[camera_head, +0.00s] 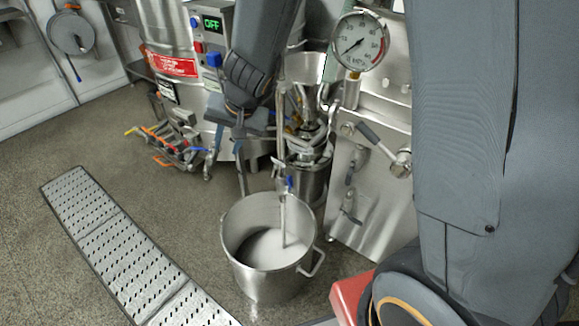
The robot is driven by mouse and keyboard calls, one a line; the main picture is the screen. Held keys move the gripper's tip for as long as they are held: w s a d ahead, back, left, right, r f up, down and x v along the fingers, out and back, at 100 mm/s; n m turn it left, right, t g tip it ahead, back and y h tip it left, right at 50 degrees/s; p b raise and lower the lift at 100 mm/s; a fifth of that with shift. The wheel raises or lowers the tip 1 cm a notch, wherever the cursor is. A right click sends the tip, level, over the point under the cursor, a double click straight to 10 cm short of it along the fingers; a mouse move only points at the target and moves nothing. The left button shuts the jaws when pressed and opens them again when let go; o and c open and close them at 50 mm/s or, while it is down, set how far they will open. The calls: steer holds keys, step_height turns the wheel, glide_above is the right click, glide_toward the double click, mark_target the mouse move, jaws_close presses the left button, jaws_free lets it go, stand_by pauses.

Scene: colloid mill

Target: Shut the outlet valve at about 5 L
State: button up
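The outlet valve (283,178) is small and metallic, with a blue handle (290,184), above a steel bucket (263,278). A pale vertical column (283,220), a stream or a spout, runs from the valve down to the whitish liquid (268,250) in the bucket. The liquid covers the bottom, with bare inner wall above it; no volume marks are readable. My gripper (258,180) hangs just left of the valve, its fingers apparently apart with nothing between them. Whether a fingertip touches the handle cannot be told.
A pressure gauge (359,42) and a steel panel with levers (372,190) stand right of the bucket. The mill's vessel (180,70) and a control box with a green display (212,24) stand behind. A perforated floor grate (125,255) lies left. Open floor surrounds it.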

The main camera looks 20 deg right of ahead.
steer(key=w+d+f+m+h+p, duration=0.2)
steer(key=w+d+f+m, duration=0.1)
steer(key=w+d+f, duration=0.15)
steer(key=m+g+h+p, duration=0.2)
steer(key=m+h+p, duration=0.1)
steer(key=m+h, duration=0.15)
glide_above(290, 176)
steer(key=s+a, duration=0.1)
steer(key=a, duration=0.1)
step_height(290, 176, down, 8)
steer(key=shift+n, duration=0.35)
steer(key=b+x, duration=0.2)
steer(key=x, duration=0.5)
steer(key=shift+s+f, duration=0.1)
steer(key=shift+f, duration=0.05)
jaws_close()
